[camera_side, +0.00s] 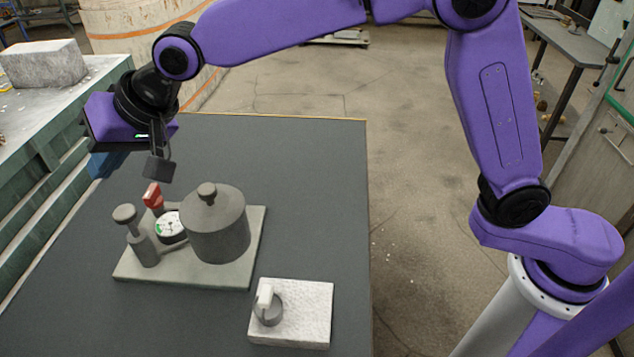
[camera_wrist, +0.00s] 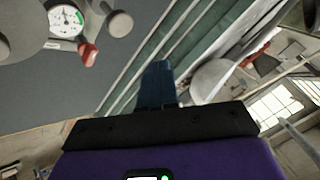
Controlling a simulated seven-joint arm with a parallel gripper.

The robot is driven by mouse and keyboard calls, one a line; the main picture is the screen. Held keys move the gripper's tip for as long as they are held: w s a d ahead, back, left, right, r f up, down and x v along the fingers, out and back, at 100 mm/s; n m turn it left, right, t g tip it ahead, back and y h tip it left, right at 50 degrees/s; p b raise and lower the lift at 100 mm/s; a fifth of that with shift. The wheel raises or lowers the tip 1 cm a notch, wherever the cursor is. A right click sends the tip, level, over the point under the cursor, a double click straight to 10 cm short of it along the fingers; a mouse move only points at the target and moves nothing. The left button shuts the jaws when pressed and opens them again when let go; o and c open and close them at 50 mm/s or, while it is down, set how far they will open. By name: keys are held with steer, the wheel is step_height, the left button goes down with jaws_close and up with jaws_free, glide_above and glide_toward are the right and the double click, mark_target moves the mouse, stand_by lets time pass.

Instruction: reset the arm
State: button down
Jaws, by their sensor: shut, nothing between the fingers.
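My gripper (camera_side: 101,168) hangs at the upper left in the side view, beyond the left edge of the grey assembly. Its blue fingers are together and empty; they also show in the wrist view (camera_wrist: 157,75). They are apart from everything on the table. Much of my arm spans the top of the side view, with the forearm reaching left.
The dark table (camera_side: 310,190) holds a grey plate (camera_side: 190,277) with a knobbed cylinder (camera_side: 218,228), round gauge (camera_side: 171,227), red part (camera_side: 153,195) and knobbed post (camera_side: 146,248). A white block (camera_side: 307,312) lies in front. The table's right side is clear.

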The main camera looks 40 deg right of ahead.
steer(key=s+d+f+n+g+h, duration=0.2)
steer(key=s+d+f+n, duration=0.1)
steer(key=s+d, duration=0.7)
steer(key=s+d+f+n+g+h, duration=0.1)
steer(key=s+d+f+n, duration=0.3)
steer(key=s+d, duration=0.6)
steer(key=s+d+f+n+g+h, duration=0.2)
steer(key=s+d, duration=0.8)
steer(key=d, duration=1.3)
steer(key=shift+s+d+f+n+g+h, duration=0.3)
steer(key=shift+f+n+h, duration=0.35)
steer(key=shift+n+h, duration=0.4)
steer(key=shift+w, duration=0.1)
step_height(320, 180, up, 14)
steer(key=m+t+y, duration=0.6)
steer(key=m+y, duration=0.1)
steer(key=m, duration=0.4)
glide_above(130, 210)
steer(key=shift+r, duration=0.1)
steer(key=shift+f, duration=4.45)
